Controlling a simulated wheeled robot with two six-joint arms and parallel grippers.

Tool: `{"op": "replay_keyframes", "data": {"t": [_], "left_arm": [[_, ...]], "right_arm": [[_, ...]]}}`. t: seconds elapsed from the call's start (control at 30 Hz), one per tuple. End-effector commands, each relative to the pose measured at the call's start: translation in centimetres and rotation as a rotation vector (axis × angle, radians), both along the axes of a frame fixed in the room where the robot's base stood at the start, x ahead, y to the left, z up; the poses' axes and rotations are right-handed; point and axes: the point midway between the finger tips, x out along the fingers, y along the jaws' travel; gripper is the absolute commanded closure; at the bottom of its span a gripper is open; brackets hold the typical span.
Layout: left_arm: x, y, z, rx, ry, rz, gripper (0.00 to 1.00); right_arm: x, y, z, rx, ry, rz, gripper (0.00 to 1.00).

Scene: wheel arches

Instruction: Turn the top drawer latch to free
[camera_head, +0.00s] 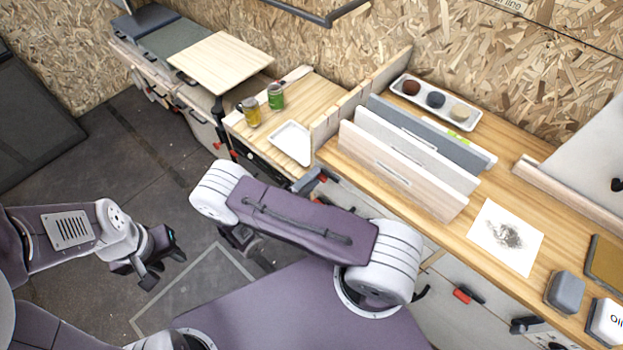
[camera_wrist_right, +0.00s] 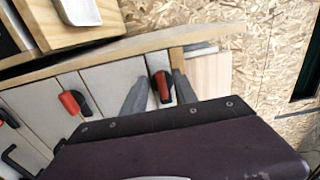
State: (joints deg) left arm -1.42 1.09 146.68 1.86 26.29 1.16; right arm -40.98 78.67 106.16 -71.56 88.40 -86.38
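In the right wrist view, a red-and-black latch (camera_wrist_right: 160,86) sits on a pale cabinet front under the wooden worktop edge. Its handle points nearly straight up and down in that view. The two grey fingers of my right gripper (camera_wrist_right: 160,92) are apart, one on each side of the latch, with small gaps visible; contact cannot be told. In the head view my right gripper (camera_head: 314,182) shows only partly behind my purple arm link, close to the cabinet front, with a bit of red beside it. My left gripper (camera_head: 150,265) hangs over the floor, away from the cabinets; its fingers look spread and empty.
A second red latch (camera_wrist_right: 75,102) is to the left in the right wrist view. The worktop above holds upright boards (camera_head: 400,165), a tray of bowls (camera_head: 436,101) and a paper sheet (camera_head: 506,237). Jars (camera_head: 251,111) stand on a lower bench. Floor at left is clear.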

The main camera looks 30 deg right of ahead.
Motion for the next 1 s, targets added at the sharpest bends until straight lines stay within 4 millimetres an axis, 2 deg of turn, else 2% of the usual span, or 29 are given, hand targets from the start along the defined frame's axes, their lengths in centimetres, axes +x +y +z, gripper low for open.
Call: {"op": "replay_keyframes", "data": {"t": [0.17, 0.23, 0.5, 0.6, 0.73, 1.0], "left_arm": [[0.0, 0.0, -0.1, 0.000, 0.000, 0.000, 0.64], [0.0, 0.0, -0.3, 0.000, 0.000, 0.000, 0.64], [0.0, 0.0, -1.5, 0.000, 0.000, 0.000, 0.64], [0.0, 0.0, -1.7, 0.000, 0.000, 0.000, 0.64], [0.0, 0.0, -1.8, 0.000, 0.000, 0.000, 0.64], [0.0, 0.0, -1.8, 0.000, 0.000, 0.000, 0.64]], "right_arm": [[0.0, 0.2, 0.0, 0.000, -0.002, 0.001, 0.65], [-0.3, 1.0, -0.1, 0.000, -0.002, 0.005, 0.65], [-2.5, 6.3, -0.2, 0.001, -0.003, 0.005, 0.65], [-3.1, 7.7, -0.2, 0.002, -0.002, 0.003, 0.65], [-3.5, 8.4, 0.0, 0.000, -0.001, 0.000, 0.65], [-3.5, 8.4, 0.0, 0.000, 0.000, 0.000, 0.65]]}}
